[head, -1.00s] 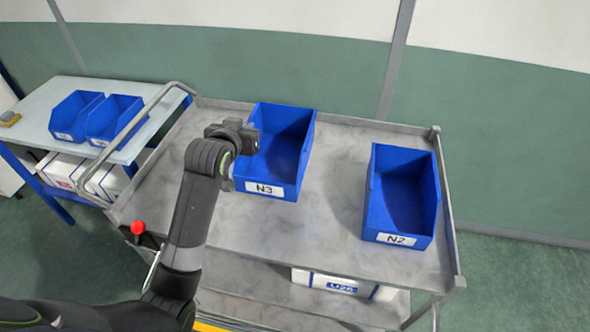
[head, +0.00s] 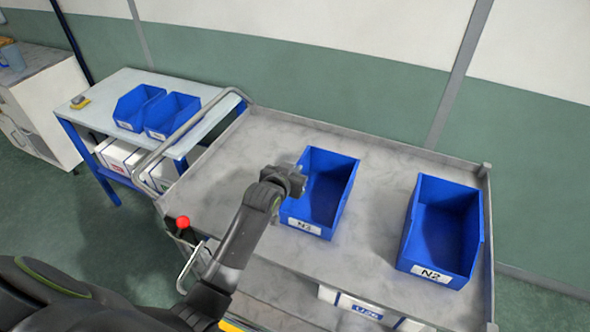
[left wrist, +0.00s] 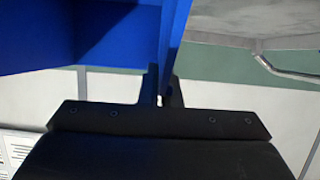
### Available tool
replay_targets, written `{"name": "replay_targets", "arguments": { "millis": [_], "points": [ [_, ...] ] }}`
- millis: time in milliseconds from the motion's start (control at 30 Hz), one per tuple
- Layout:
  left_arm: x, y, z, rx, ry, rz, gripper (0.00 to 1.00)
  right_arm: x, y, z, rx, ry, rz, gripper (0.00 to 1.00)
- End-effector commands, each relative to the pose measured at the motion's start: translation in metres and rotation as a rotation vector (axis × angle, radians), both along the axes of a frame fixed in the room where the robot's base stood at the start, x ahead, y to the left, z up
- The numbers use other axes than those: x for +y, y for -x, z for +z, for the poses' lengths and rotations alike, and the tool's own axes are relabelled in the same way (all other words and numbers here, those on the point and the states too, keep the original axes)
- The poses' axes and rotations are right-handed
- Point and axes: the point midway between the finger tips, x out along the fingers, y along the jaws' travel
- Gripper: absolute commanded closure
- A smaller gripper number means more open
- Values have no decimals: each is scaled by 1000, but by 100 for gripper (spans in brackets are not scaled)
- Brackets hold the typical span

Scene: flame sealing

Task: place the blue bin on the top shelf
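A blue bin labelled N3 (head: 324,200) is at the middle of the grey cart top (head: 375,262). A second blue bin labelled N2 (head: 441,230) stands to its right. My left gripper (head: 298,180) is at the left wall of the N3 bin. In the left wrist view its two dark fingers (left wrist: 163,92) are close together on either side of a thin blue wall (left wrist: 174,35), shut on it. Whether the N3 bin touches the cart top or is slightly raised, I cannot tell. My right gripper is not in view.
A side table (head: 205,92) at the left holds two small blue bins (head: 137,108) and a yellow item (head: 80,102). The cart has a raised rim, a handle (head: 160,150) and a red knob (head: 183,222). A white box (head: 365,308) is on its lower shelf.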

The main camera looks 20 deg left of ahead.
Motion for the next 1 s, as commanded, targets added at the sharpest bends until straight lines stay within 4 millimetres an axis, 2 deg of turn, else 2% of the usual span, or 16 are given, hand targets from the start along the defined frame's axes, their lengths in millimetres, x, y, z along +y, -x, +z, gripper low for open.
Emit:
{"name": "replay_targets", "arguments": {
  "millis": [200,300,367,400,733,867,1000],
  "points": [
    [0,0,-3,-2,1,-1,100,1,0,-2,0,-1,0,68],
    [0,0,-3,0,0,0,84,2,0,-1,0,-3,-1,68],
    [0,0,-3,0,0,0,76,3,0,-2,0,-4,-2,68],
    [0,0,-3,0,0,0,75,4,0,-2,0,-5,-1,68],
    [0,0,2,-1,0,0,75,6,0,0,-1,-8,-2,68],
    [0,10,4,-1,1,0,75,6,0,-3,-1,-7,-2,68],
    [1,28,11,-2,1,0,75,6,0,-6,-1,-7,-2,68]
  ]
}}
